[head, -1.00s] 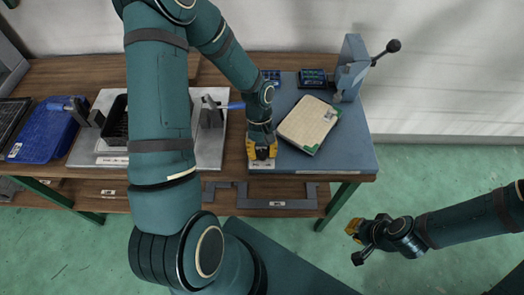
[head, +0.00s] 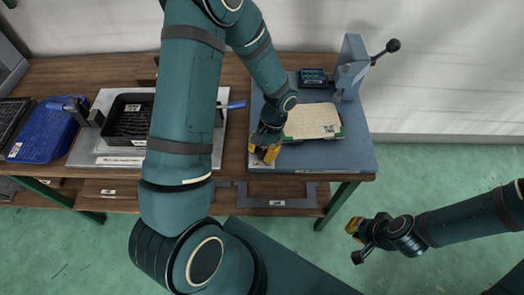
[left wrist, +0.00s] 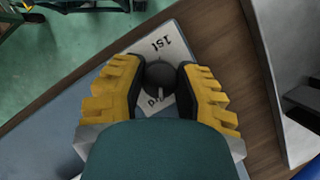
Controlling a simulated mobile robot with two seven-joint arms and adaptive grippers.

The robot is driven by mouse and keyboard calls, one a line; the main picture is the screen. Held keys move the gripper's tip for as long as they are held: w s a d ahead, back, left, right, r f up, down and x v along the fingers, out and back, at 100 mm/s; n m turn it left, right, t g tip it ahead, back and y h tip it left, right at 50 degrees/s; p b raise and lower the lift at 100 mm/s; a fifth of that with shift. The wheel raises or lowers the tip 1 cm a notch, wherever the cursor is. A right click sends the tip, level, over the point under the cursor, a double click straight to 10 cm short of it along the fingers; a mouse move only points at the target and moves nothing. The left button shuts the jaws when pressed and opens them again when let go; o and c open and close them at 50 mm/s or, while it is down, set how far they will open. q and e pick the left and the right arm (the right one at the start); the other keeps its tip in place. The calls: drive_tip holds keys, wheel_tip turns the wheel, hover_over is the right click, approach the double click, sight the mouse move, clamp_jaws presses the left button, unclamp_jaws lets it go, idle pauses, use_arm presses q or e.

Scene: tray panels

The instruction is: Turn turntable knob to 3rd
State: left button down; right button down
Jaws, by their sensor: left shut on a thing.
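My left gripper (head: 264,153) is at the front left corner of the blue-grey base plate (head: 345,160). In the left wrist view its yellow fingers (left wrist: 160,80) are shut on the dark round knob (left wrist: 160,72). A light pointer mark on the knob points down in that view, toward lettering ending in "rd", partly hidden. The white label plate (left wrist: 177,40) reads "1st" on its far side. A beige panel (head: 312,121) with green corners lies on the base plate, roughly square to it, its left end partly behind my left arm. My right gripper (head: 354,228) hangs over the floor, away from the table.
A blue-grey clamp with a black-knobbed lever (head: 352,66) stands at the back right. A dark parts tray (head: 311,77) is beside it. A black bin (head: 128,120) and a blue tray (head: 42,133) are on the left. The floor at right is clear.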

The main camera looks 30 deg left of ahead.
use_arm(q)
drive_tip(key=shift+s+f+m, duration=0.1)
drive_tip(key=shift+s+m, duration=0.05)
drive_tip(key=shift+m, duration=0.45)
drive_tip(key=c, duration=0.6)
unclamp_jaws()
drive_tip(key=shift+y, duration=0.3)
drive_tip(key=v, duration=1.2)
